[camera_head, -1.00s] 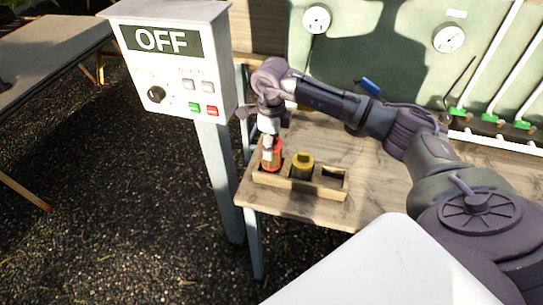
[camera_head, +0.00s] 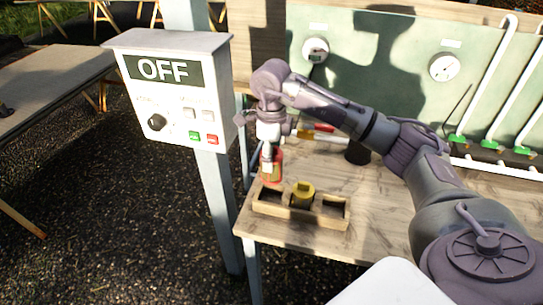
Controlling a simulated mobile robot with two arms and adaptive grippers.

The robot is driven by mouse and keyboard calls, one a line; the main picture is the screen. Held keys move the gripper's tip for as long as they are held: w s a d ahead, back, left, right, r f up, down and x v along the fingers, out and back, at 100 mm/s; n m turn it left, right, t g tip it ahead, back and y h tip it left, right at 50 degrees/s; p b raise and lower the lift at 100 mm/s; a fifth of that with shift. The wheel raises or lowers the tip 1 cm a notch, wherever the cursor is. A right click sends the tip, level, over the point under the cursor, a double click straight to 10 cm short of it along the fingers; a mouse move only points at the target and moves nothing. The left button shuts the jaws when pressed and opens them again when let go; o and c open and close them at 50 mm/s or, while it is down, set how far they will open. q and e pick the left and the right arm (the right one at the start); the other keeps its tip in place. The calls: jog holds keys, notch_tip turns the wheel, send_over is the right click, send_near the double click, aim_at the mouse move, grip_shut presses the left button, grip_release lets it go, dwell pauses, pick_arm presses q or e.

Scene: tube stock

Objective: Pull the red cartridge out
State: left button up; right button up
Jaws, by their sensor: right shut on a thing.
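The red cartridge (camera_head: 277,168) is upright in the head view, above the left compartment of a small wooden rack (camera_head: 298,215). My right gripper (camera_head: 268,160) comes down from above and is shut on the cartridge near its top. The cartridge's lower end shows just over the rack, and the left compartment looks dark and empty beneath it. A yellow cartridge (camera_head: 303,193) stands in the middle compartment. The right compartment is empty. My left gripper is not in view.
A white control box (camera_head: 176,88) reading OFF stands on a post (camera_head: 215,195) left of the table. The wooden table (camera_head: 375,205) is clear right of the rack. A dark cup (camera_head: 358,151) and red- and yellow-handled tools lie behind. A green panel with gauges (camera_head: 444,67) stands at the back.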

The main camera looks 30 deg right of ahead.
jog(key=shift+r+p, duration=1.2)
jog(key=shift+r, duration=0.9)
